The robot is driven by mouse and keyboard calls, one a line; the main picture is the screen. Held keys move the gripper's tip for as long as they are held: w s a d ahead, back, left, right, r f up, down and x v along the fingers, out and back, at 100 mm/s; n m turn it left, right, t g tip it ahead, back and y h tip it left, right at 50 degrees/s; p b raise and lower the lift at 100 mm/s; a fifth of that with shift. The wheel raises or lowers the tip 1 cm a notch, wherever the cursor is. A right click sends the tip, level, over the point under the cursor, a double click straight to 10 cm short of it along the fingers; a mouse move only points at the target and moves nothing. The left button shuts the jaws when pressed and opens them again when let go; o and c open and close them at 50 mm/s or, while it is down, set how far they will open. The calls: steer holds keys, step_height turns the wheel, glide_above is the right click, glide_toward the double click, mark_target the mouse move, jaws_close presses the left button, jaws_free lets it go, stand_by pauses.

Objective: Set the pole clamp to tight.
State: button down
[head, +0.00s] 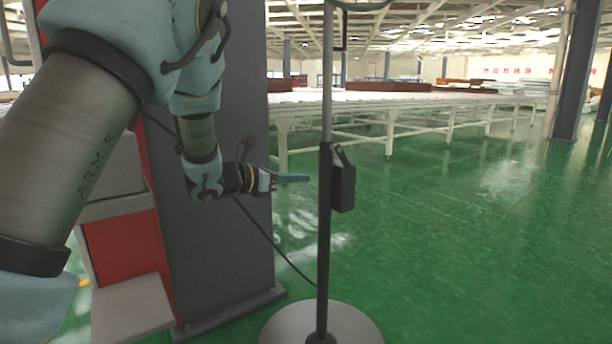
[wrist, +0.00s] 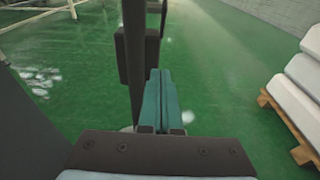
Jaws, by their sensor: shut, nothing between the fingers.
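The pole clamp is a dark box (head: 343,186) on the right side of a thin upright pole (head: 325,240). A short black lever (head: 342,155) slants up from its top. My gripper (head: 307,178) points right at the pole at about the box's height, with a small gap in the head view. Its teal fingers are together with nothing between them. In the wrist view the fingers (wrist: 161,74) point along the right side of the dark pole (wrist: 134,60), and a dark box (wrist: 152,52) shows beside it. I cannot tell the clamp's setting.
The pole stands on a round grey base (head: 350,325). A grey and red cabinet (head: 225,240) stands behind my arm. A long white table (head: 400,104) runs across the back. White blocks (wrist: 300,90) on a wooden pallet (wrist: 290,128) lie right in the wrist view. Green floor is open to the right.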

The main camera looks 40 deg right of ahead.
glide_toward(344, 167)
step_height(344, 167, down, 3)
steer(key=d, duration=0.3)
steer(key=d+r+b, duration=0.1)
steer(key=shift+s+d+r, duration=0.2)
steer(key=shift+d, duration=0.15)
steer(key=shift+d+r, duration=0.35)
steer(key=shift+d, duration=0.1)
steer(key=shift+f+b, duration=0.2)
steer(key=shift+b, duration=0.45)
steer(key=shift+d+f+h+b, duration=0.15)
steer(key=shift+h+b, duration=0.15)
steer(key=shift+b, duration=0.6)
